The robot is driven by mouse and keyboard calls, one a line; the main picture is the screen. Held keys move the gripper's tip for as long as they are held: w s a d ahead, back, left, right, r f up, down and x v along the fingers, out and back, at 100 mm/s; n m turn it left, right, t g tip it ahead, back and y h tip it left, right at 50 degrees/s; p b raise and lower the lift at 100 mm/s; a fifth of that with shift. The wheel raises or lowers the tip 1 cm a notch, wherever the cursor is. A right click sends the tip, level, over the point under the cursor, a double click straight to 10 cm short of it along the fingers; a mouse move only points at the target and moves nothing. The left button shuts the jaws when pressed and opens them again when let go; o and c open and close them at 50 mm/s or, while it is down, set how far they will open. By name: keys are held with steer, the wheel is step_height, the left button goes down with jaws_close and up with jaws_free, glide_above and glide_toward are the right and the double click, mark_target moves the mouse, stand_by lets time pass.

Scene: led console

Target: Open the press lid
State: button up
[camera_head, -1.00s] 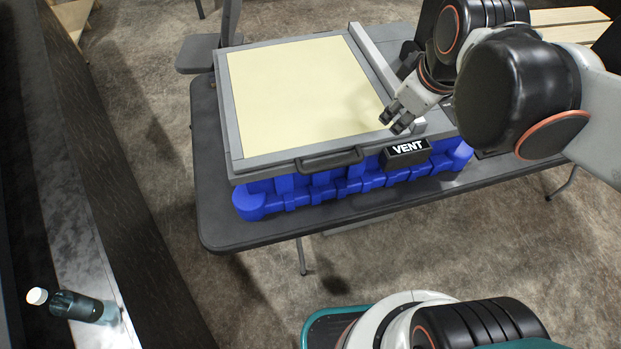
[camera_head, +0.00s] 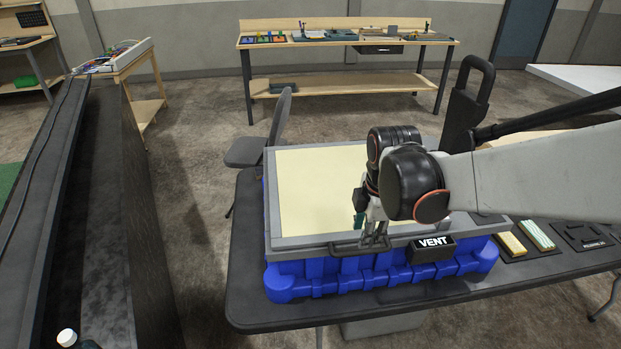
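The press lid (camera_head: 308,190) is a flat cream panel in a grey frame. It lies closed on the blue base (camera_head: 318,284) on a dark folding table. A dark handle (camera_head: 346,250) runs along the lid's front edge. My gripper (camera_head: 374,238) points down at the right end of this handle, with its fingers apart. I cannot tell whether it touches the handle. A black box marked VENT (camera_head: 431,249) sits just right of the gripper. My arm hides the lid's right part.
The dark table (camera_head: 250,303) has several small blocks (camera_head: 536,235) and dark trays at the right. A chair (camera_head: 246,151) stands behind it on the left. A long dark counter (camera_head: 110,230) is at the left. A workbench (camera_head: 345,42) stands at the back.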

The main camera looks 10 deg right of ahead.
mark_target(361, 251)
steer(key=f+b, duration=0.1)
steer(key=f, duration=0.1)
steer(key=w+f, duration=0.1)
steer(key=f, duration=0.2)
steer(key=f+b, duration=0.1)
steer(key=f, duration=0.2)
steer(key=shift+w+f+b, duration=0.1)
steer(key=shift+w+b, duration=0.2)
jaws_close()
